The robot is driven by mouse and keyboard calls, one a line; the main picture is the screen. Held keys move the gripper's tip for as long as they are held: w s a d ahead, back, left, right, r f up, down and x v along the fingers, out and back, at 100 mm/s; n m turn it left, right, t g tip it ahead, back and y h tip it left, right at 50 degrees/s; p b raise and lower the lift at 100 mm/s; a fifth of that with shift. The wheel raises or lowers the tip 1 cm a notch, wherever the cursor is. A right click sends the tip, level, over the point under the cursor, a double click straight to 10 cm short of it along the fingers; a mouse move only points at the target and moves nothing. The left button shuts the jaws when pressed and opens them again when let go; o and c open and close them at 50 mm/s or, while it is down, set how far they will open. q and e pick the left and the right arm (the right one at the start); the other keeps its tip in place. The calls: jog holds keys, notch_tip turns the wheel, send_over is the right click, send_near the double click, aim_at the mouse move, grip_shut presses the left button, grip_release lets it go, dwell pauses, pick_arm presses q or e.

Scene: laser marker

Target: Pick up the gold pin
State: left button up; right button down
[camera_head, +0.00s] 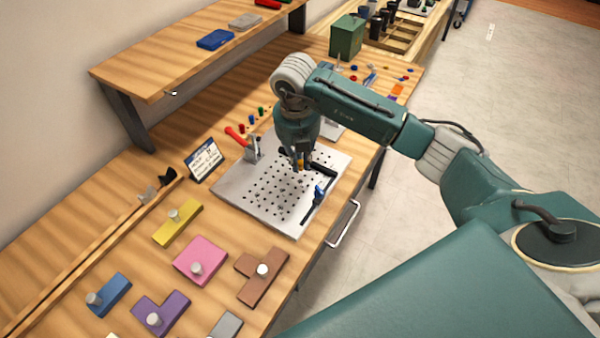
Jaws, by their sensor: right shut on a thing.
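My right gripper (299,166) points down over the grey perforated plate (258,203) on the workbench. It is shut on a small gold pin (300,163), of which only a bit shows between the fingers. The fingers hide the rest of the pin. I cannot tell whether its lower end touches the plate. My left gripper is not in view.
A red-handled clamp (236,137) stands at the plate's back left, and a black and blue clamp (318,193) lies at its right. A small sign (206,160) stands behind. Knobbed coloured blocks, including a pink one (201,260), lie in front. A raised shelf (170,60) overhangs the back.

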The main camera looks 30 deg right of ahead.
aim_at(299, 161)
notch_tip(299, 161, up, 8)
jog(key=shift+w+b, duration=0.1)
jog(key=shift+b, duration=0.9)
notch_tip(299, 161, up, 7)
jog(key=shift+f+p, duration=0.15)
jog(key=shift+p, duration=0.15)
